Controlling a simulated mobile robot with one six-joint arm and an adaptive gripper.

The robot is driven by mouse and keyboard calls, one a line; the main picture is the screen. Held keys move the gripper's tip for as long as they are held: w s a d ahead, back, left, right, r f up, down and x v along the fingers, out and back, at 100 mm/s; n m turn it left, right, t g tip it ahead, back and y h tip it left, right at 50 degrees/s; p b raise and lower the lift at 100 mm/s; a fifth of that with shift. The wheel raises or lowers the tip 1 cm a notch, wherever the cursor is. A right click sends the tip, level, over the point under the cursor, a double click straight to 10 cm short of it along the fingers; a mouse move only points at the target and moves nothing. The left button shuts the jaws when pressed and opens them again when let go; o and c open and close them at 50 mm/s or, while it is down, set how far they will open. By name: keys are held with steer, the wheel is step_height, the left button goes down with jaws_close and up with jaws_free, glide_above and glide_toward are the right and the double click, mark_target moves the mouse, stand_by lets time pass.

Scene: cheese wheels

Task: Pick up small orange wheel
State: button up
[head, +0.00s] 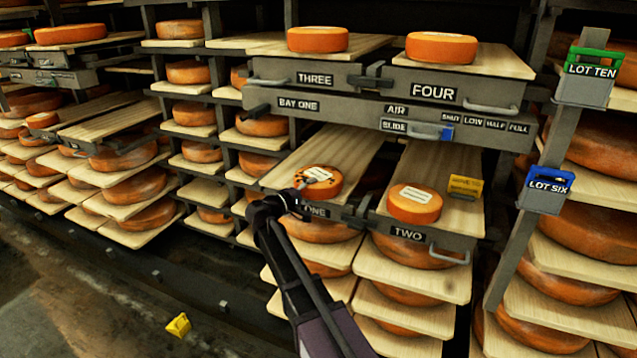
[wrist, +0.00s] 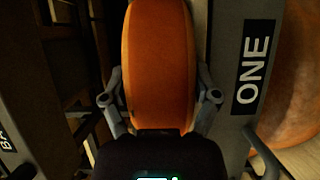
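A small orange wheel (head: 322,188) with a pale label on top lies flat on the wooden board of tray ONE. My gripper (head: 299,192) is at its near left side. In the wrist view the orange wheel (wrist: 158,65) fills the space between the two fingers of my gripper (wrist: 160,85), one finger on each side. I cannot tell whether they press on it. A second small orange wheel (head: 414,204) with a pale label lies on tray TWO, to the right.
A yellow tag block (head: 465,187) stands on tray TWO. Above are trays THREE and FOUR with an orange wheel (head: 318,39) and another wheel (head: 441,47). Tray handles stick out in front. Shelves of wheels stand on both sides. A yellow object (head: 178,325) lies on the floor.

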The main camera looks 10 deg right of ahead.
steer(key=c, duration=0.4)
steer(key=shift+r, duration=0.2)
steer(key=shift+r+p, duration=1.75)
steer(key=shift+p, duration=0.2)
steer(key=s, duration=0.5)
steer(key=s+d, duration=0.1)
steer(key=s, duration=0.4)
steer(key=s+d+r+p, duration=0.1)
steer(key=s, duration=0.4)
steer(key=shift+s+r, duration=0.1)
steer(key=shift+s, duration=0.3)
